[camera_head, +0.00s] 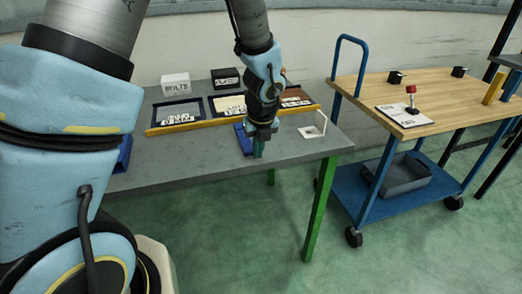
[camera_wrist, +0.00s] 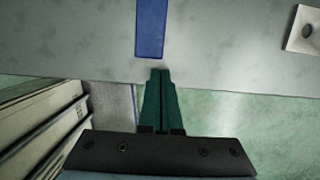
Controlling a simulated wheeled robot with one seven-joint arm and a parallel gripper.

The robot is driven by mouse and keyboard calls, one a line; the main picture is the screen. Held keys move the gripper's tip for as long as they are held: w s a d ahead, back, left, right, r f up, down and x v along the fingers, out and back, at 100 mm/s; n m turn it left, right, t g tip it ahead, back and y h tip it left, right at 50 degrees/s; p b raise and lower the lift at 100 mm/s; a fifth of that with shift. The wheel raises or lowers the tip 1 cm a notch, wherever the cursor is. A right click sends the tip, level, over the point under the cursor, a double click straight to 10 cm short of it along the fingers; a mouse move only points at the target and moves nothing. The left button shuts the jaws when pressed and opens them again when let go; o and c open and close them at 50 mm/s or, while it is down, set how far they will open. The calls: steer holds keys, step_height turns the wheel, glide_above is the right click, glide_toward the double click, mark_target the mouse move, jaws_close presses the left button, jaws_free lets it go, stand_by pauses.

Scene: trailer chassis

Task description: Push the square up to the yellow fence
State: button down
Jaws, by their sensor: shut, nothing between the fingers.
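A flat blue bar (camera_head: 243,139), which may be the square, lies on the grey table by the yellow fence (camera_head: 190,125). Its far end is close to the fence; my arm partly hides this, so I cannot tell if they touch. The bar's near end also shows in the wrist view (camera_wrist: 151,28), running out of the top. My gripper (camera_head: 258,150) is shut and empty, pointing down near the table's front edge. In the wrist view its green fingertips (camera_wrist: 160,72) are together just in front of the bar's near end, with a small apparent gap.
A white bracket with a hole (camera_head: 313,131) stands right of my gripper. Behind the fence are several trays (camera_head: 178,113) and a white bolts box (camera_head: 175,84). Another blue object (camera_head: 124,153) shows at left behind my arm. A wooden-topped cart (camera_head: 440,100) stands right.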

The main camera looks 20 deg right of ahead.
steer(key=shift+w, duration=0.25)
steer(key=w+p, duration=0.1)
steer(key=w, duration=0.1)
steer(key=w+p, duration=0.1)
steer(key=p, duration=0.1)
steer(key=shift+w+d+r, duration=0.2)
steer(key=shift+w, duration=0.15)
steer(key=shift+w+d+f, duration=0.1)
steer(key=shift+w+f, duration=0.1)
steer(key=shift+w, duration=0.05)
